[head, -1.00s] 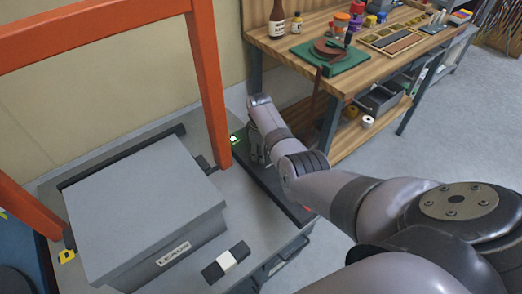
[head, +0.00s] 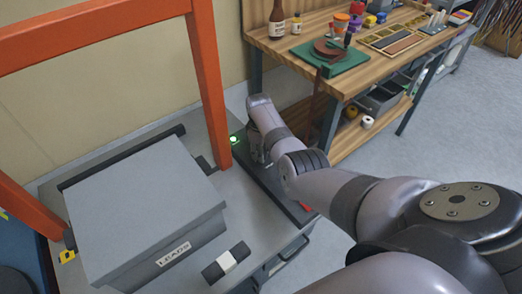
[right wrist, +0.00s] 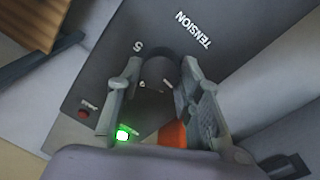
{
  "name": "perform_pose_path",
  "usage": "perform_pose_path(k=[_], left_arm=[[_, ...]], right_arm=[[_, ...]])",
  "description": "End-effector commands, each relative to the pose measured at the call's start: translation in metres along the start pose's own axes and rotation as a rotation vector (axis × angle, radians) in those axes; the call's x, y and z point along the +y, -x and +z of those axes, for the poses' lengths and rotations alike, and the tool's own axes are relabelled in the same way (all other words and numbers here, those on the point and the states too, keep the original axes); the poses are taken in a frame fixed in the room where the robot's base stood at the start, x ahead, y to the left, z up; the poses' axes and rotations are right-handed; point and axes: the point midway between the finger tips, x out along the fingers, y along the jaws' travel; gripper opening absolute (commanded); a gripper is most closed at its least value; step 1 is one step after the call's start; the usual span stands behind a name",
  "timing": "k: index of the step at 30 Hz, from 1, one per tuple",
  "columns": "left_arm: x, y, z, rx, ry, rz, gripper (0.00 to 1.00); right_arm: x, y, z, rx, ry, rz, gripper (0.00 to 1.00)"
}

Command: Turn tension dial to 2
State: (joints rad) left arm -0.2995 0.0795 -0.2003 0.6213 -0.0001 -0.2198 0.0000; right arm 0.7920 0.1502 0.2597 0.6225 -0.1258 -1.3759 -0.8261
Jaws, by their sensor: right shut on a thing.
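The tension dial (right wrist: 160,76) is a dark round knob on a dark panel (right wrist: 105,60), beneath the white "TENSION" lettering (right wrist: 193,30). My right gripper (right wrist: 158,82) is shut on the dial, one finger on each side. A numeral that looks like a 5 (right wrist: 137,46) shows beside it; the pointer and other numerals are hidden or unclear. In the head view my right gripper (head: 257,146) reaches down onto the panel (head: 272,187), and the dial is hidden there. My left gripper is out of view.
A green light (right wrist: 123,135) glows near a red button (right wrist: 83,113). A grey box labelled "LEADS" (head: 145,205) stands left of the panel, beside an orange frame (head: 209,85). A wooden workbench (head: 285,45) with bottles and tools stands behind.

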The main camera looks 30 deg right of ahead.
Motion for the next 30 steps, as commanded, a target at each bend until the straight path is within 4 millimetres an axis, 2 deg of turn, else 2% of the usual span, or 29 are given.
perform_pose_path(k=[18,30], left_arm=[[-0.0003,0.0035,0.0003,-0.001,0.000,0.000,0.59],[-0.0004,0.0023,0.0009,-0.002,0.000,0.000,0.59]], right_arm=[[0.0012,-0.0006,-0.0005,-0.032,-0.486,-0.001,0.05],[0.0015,-0.0008,-0.0005,-0.042,-0.655,-0.001,0.05]])
